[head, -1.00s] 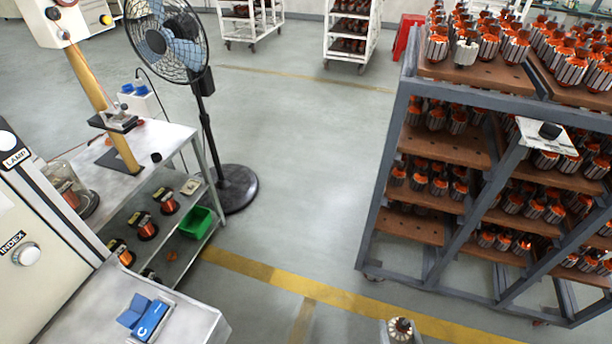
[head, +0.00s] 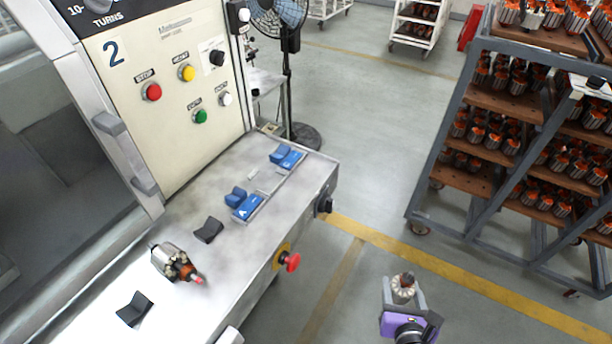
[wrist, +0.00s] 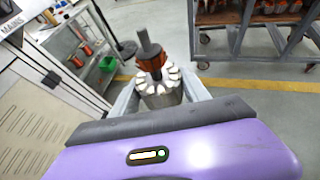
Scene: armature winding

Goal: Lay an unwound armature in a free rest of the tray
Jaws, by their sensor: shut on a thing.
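My gripper (head: 403,297) is shut on an armature (head: 404,284) over the floor, right of the machine's ledge. In the wrist view the armature (wrist: 161,98) stands upright between the fingers, with a grey ribbed body, pale slot ends, a reddish-brown commutator and a shaft. No copper winding is clear on it. On the pale metal ledge (head: 105,310), which seems to be the tray, another armature (head: 172,262) lies on its side. Two black V-shaped rests, one behind it (head: 209,230) and one in front (head: 134,309), are empty.
Blue blocks (head: 244,203) sit farther back on the ledge. A red knob (head: 290,262) sticks out from its front side. The machine panel (head: 165,75) rises behind. A rack of armatures (head: 480,180) stands at right. Open floor lies between.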

